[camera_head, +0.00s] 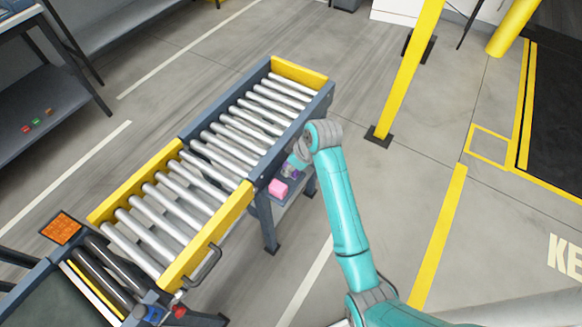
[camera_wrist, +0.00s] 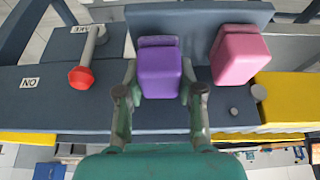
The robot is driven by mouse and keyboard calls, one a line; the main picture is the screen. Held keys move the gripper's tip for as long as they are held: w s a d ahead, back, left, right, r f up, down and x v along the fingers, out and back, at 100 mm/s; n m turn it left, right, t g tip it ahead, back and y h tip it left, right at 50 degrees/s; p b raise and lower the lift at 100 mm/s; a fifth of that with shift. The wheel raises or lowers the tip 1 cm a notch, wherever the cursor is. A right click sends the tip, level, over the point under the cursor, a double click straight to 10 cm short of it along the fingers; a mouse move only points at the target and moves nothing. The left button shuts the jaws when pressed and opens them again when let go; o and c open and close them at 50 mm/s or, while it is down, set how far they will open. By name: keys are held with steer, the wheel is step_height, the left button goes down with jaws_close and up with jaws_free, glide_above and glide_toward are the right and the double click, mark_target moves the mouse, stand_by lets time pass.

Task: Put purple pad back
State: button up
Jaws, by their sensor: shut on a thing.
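The purple pad (camera_wrist: 160,72) is between the two fingers of my gripper (camera_wrist: 160,92) in the wrist view, and the fingers are shut on it. In the head view only a little of the purple pad (camera_head: 291,173) shows beside my gripper (camera_head: 295,165), at the right side of the roller conveyor. A dark blue-grey plate (camera_wrist: 195,22) lies behind the purple pad; I cannot tell whether they touch. A pink pad (camera_wrist: 238,55) stands to its right, apart from my fingers, and also shows in the head view (camera_head: 278,187).
A lever with a red knob (camera_wrist: 80,78) stands left of the purple pad on a dark panel. Yellow edging (camera_wrist: 285,95) lies right of the pink pad. The roller conveyor (camera_head: 215,155) is bare. A yellow post (camera_head: 405,75) stands to the right on open floor.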

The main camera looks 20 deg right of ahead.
steer(key=shift+f, duration=0.55)
steer(key=shift+f, duration=0.1)
steer(key=o, duration=1)
steer(key=v, duration=1.2)
